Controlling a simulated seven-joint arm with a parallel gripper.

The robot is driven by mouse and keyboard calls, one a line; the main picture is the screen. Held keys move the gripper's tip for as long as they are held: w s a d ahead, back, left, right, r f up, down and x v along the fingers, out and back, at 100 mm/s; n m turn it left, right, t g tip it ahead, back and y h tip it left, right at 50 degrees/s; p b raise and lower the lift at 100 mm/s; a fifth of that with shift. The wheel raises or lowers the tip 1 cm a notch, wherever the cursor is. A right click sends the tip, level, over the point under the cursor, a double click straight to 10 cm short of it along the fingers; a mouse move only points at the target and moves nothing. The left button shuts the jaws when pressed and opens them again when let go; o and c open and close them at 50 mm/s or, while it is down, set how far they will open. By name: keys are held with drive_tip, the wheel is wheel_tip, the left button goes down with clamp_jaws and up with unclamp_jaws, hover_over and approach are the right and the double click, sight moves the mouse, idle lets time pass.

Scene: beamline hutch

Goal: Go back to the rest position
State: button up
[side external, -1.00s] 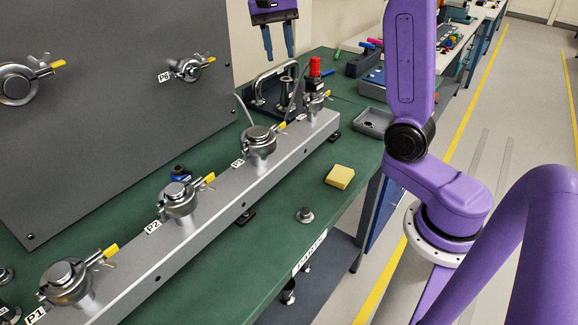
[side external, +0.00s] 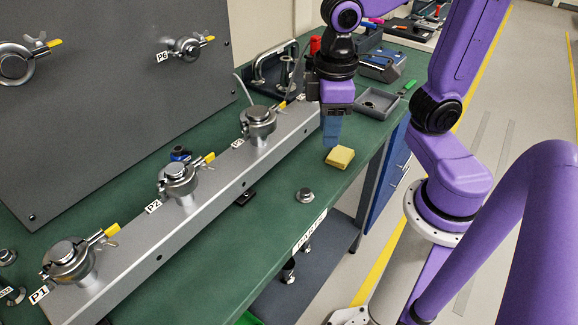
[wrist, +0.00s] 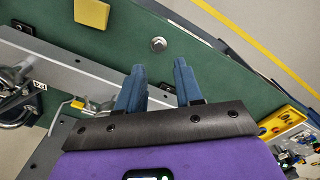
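My gripper (side external: 332,128) hangs fingers down above the green bench, at the right end of the grey rail and behind the yellow block in the side external view. In the wrist view my gripper (wrist: 160,68) has its two blue fingers apart with nothing between them. In the side view the fingers overlap, so the gap is hidden there.
A grey rail (side external: 215,195) with several clamped flanges runs along the green bench (side external: 262,228). A yellow block (side external: 340,157) and a small metal fitting (side external: 305,195) lie on the bench. A grey tray (side external: 377,103) is right of my gripper. A dark upright panel (side external: 110,100) stands behind.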

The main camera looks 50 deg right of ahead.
drive_tip(key=s+d+f+n, duration=0.1)
drive_tip(key=s+f+n, duration=0.2)
drive_tip(key=s+n, duration=0.2)
drive_tip(key=shift+s+d+f+y, duration=0.25)
drive_tip(key=shift+s+y, duration=0.05)
drive_tip(key=shift+s, duration=0.95)
